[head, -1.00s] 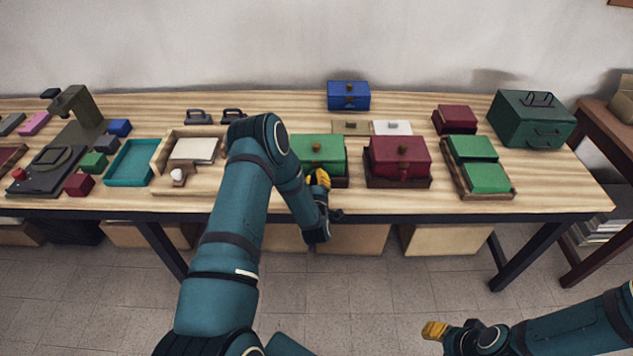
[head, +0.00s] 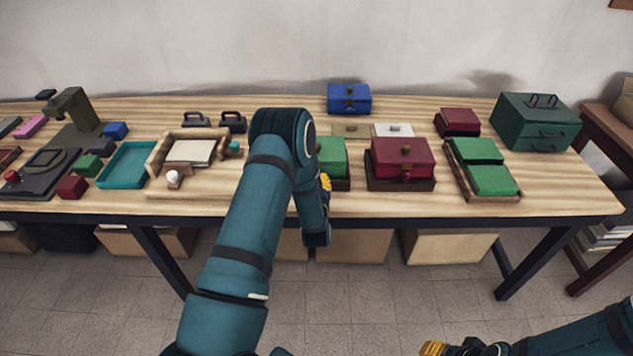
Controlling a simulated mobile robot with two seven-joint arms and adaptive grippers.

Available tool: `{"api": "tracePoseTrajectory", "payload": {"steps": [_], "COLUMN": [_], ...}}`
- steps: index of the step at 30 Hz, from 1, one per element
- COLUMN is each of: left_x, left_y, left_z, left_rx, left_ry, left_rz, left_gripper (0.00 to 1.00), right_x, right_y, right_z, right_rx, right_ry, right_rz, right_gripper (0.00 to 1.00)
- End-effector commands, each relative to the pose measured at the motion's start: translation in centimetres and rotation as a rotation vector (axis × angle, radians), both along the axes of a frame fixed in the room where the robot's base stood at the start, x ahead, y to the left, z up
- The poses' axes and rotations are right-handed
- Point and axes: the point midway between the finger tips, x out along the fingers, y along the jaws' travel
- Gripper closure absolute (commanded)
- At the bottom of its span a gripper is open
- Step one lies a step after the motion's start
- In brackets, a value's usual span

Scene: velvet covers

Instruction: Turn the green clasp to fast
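The green box (head: 333,153) stands near the front middle of the table on a dark base. My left arm covers its left part, and its front clasp cannot be made out. My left gripper (head: 325,182) is at the front of the green box, mostly behind my own arm. Only a bit of its yellow fingertips shows, so I cannot tell whether it is open or touching the clasp. My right gripper (head: 433,348) is low at the bottom edge of the view, away from the table, its fingers cut off and unclear.
A red box (head: 400,155) with a front clasp stands close to the right of the green box. A blue box (head: 349,97) is behind. A tray with green covers (head: 458,170) lies further right. A wooden tray (head: 160,150) and a teal tray (head: 112,170) are left.

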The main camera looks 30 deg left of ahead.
Motion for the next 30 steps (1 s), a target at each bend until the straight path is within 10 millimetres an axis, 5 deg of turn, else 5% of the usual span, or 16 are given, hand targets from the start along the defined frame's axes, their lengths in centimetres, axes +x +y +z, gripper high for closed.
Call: {"api": "tracePoseTrajectory", "payload": {"steps": [15,16,18,30], "left_x": [-0.01,-0.01,-0.01,-0.45], "left_y": [-0.01,-0.01,-0.01,-0.30], "left_z": [0.00,0.00,0.00,-0.05], "left_rx": [0.016,0.016,0.016,0.015], "left_ry": [0.010,0.011,0.010,0.012], "left_rz": [0.000,0.000,0.000,-0.001], "left_gripper": [1.00,0.80,0.56,0.56], "right_x": [-0.04,-0.04,-0.04,-0.01], "right_y": [0.00,0.00,0.00,0.00], "right_z": [-0.11,-0.11,-0.11,-0.12], "right_rx": [0.000,0.000,0.000,0.000], "right_ry": [0.001,0.001,0.001,0.001], "right_rz": [0.000,0.000,0.000,0.000], "right_gripper": [0.53,0.53,0.53,0.53]}}
